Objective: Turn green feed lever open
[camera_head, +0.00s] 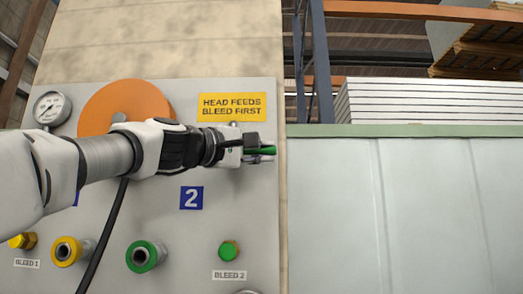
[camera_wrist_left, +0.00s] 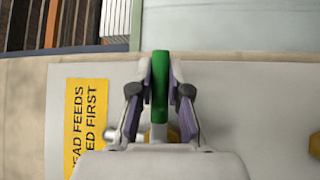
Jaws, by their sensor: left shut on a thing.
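The green feed lever (camera_head: 262,151) is on the right side of the grey panel, below the yellow sign. My left gripper (camera_head: 250,150) reaches across the panel from the left and is shut on the lever. In the left wrist view the green lever (camera_wrist_left: 160,88) stands between the two fingers of the gripper (camera_wrist_left: 160,92), its end showing past the fingertips. In the head view the lever points sideways to the right. The lever's pivot is mostly hidden by the gripper. My right gripper is not in view.
The panel (camera_head: 205,265) also carries a gauge (camera_head: 51,108), an orange disc (camera_head: 127,102), a yellow port (camera_head: 67,251), a green port (camera_head: 141,256) and a green bleed knob (camera_head: 229,250). A yellow sign (camera_head: 232,107) sits above the lever. A pale wall (camera_head: 400,215) stands at right.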

